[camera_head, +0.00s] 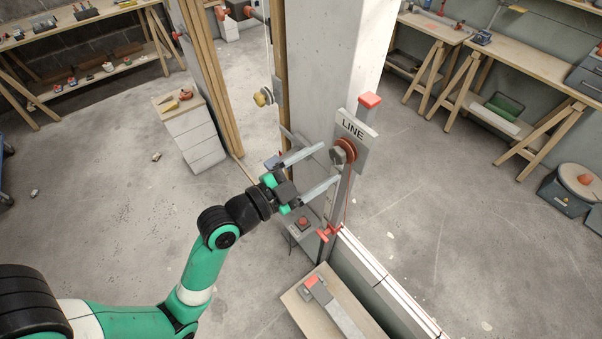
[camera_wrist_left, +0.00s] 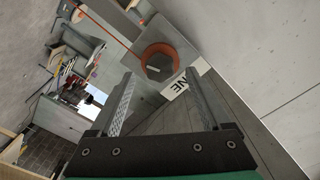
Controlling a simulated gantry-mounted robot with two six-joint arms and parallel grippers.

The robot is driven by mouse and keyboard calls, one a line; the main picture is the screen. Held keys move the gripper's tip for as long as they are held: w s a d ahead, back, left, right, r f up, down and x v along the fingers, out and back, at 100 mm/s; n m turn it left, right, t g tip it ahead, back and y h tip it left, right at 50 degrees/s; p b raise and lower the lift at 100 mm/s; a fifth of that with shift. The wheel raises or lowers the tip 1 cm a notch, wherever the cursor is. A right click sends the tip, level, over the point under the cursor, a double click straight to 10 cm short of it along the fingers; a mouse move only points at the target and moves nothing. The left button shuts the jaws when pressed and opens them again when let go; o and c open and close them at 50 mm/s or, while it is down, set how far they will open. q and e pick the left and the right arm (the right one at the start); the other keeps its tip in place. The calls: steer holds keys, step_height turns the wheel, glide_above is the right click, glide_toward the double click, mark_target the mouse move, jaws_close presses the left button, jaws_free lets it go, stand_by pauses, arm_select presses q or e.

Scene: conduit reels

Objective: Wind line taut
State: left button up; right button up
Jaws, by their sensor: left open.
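The orange reel (camera_head: 350,147) with a grey knob (camera_head: 337,155) is mounted on an upright post below a white LINE sign (camera_head: 353,127). A thin red line runs down from the reel to a red fitting (camera_head: 328,233) on the post. My left gripper (camera_head: 331,162) is open, its two fingers pointing at the reel and knob. In the left wrist view the reel (camera_wrist_left: 172,50) lies ahead between the open fingers (camera_wrist_left: 162,78), and the orange line (camera_wrist_left: 105,28) leaves it toward the upper left. I cannot tell whether the fingers touch the knob. My right gripper is not in view.
A concrete pillar (camera_head: 325,60) stands behind the reel. A yellow knob (camera_head: 263,97) is on another post to the left. A low bench (camera_head: 335,310) stands below the reel. A white drawer unit (camera_head: 193,135) stands left. Open floor lies at the right.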

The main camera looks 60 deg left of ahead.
arm_select(q)
steer(key=s+p, duration=0.1)
steer(key=s, duration=0.6)
steer(key=shift+d, duration=0.25)
steer(key=w+d+r+m+t+h, duration=0.25)
steer(key=d+r, duration=0.25)
steer(key=r, duration=0.6)
steer(key=w+d+r+m+t+h, duration=0.25)
steer(key=w+d+r+h, duration=0.2)
steer(key=r, duration=0.55)
steer(key=s+r+n+t+y+p, duration=0.1)
steer(key=r+n+p, duration=0.5)
steer(key=r+p, duration=0.6)
steer(key=s+d+r+n+t+y+p, duration=0.1)
steer(key=r+n+p, duration=0.5)
steer(key=r, duration=2.4)
steer(key=s+t+y+p, duration=0.1)
steer(key=t+p, duration=0.1)
steer(key=p, duration=0.4)
steer(key=shift+r+y, duration=0.4)
